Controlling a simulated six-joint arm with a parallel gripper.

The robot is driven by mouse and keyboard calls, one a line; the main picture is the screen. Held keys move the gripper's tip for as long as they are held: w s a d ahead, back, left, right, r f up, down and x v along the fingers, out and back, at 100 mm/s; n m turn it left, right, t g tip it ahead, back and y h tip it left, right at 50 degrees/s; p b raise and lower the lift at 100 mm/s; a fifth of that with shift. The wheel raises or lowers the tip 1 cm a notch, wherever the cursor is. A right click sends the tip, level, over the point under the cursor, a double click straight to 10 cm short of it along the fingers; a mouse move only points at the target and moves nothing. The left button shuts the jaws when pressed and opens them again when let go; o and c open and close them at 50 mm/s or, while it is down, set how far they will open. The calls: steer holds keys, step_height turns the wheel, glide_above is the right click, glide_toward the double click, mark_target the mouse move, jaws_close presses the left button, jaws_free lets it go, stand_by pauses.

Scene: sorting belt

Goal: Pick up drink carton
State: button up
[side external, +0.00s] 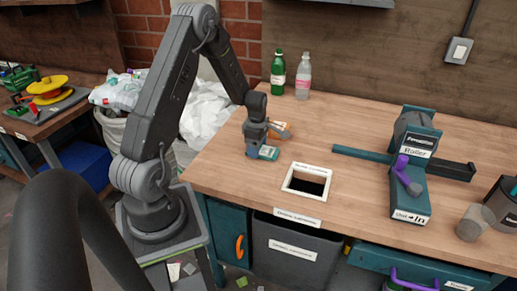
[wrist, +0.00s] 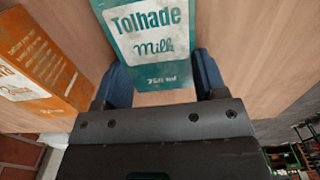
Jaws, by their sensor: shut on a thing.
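A teal and white milk carton (wrist: 150,40) lies between the two blue fingers of my gripper (wrist: 162,76) in the wrist view, its printed face toward the camera. In the side view my gripper (side external: 258,150) is low over the wooden table, shut on the carton (side external: 269,153), whose teal end shows. The fingers hide part of the carton. I cannot tell whether it touches the table. An orange and white carton (wrist: 40,65) lies just left of it in the wrist view, and behind my gripper (side external: 282,131) in the side view.
A white-framed square opening (side external: 307,168) is in the table right of my gripper, with a grey bin (side external: 300,250) below. A green bottle (side external: 278,75) and a clear pinkish bottle (side external: 303,77) stand at the back. A teal roller device (side external: 413,165) stands at the right.

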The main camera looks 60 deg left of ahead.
steer(key=shift+r, duration=0.6)
step_height(320, 180, up, 3)
steer(key=shift+f, duration=0.1)
steer(key=s+a+r, duration=0.5)
steer(key=s+r, duration=0.1)
steer(key=s, duration=0.4)
steer(key=w+d+t+h, duration=0.1)
steer(key=w+d, duration=0.7)
steer(key=d, duration=0.4)
steer(key=w+d+t+h, duration=0.1)
steer(key=w+d, duration=0.7)
steer(key=d, duration=0.3)
steer(key=shift+s+f, duration=0.1)
steer(key=shift+f, duration=3.55)
